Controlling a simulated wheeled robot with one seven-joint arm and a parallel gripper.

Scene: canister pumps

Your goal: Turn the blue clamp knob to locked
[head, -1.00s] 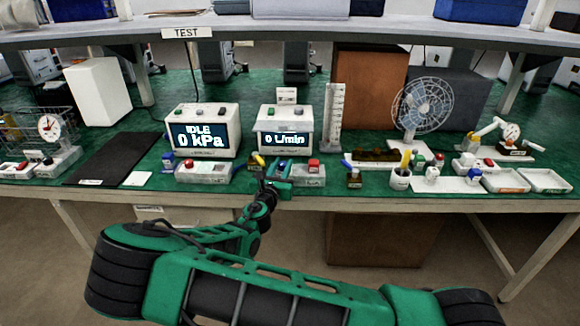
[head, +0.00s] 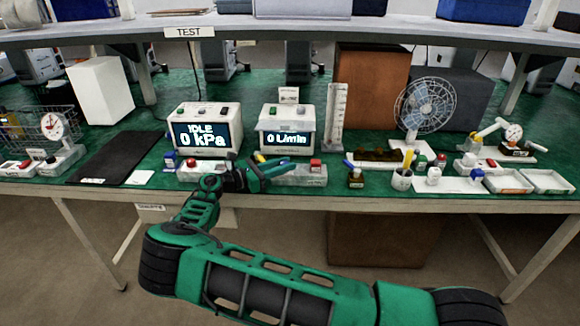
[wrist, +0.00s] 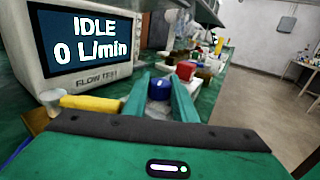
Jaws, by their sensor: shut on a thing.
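The blue clamp knob (wrist: 159,88) sits between the two green fingers of my gripper (wrist: 160,95) in the wrist view. The fingers are shut on its sides. In the head view my gripper (head: 280,172) reaches in from the left over the light grey fixture (head: 312,179) at the front of the bench, and it hides the knob there. A red knob (head: 316,163) stands on the same fixture, right of my fingers; it also shows in the wrist view (wrist: 186,70). I see no marking that tells the knob's locked position.
The flow test box (head: 287,127) stands just behind, its screen reading 0 L/min. A yellow part (wrist: 90,103) lies close left of my fingers. The pressure box (head: 205,130) and another fixture with a red button (head: 190,163) are to the left.

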